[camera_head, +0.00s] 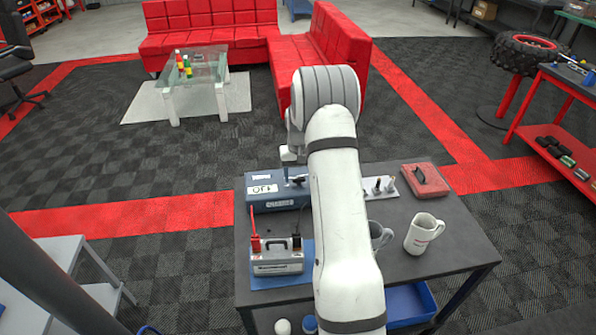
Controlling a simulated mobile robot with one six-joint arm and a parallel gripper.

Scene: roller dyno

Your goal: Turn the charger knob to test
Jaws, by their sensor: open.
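The charger looks to be the blue box (268,192) at the back left of the dark table, with a white label on it. A small dark part that may be its knob (299,181) shows near its right end, but its setting is too small to read. My gripper (288,174) is above and beside that end of the box, mostly hidden by my arm. Its fingers are small and dark in this view. It is open, and nothing is seen held in it. I cannot tell whether it touches the knob.
A grey battery-like unit (276,262) with red and black terminals stands in front on a blue mat (284,281). A white mug (422,234), a grey mug (378,236) and a red case (425,180) are on the right. My arm crosses the table's middle (455,248).

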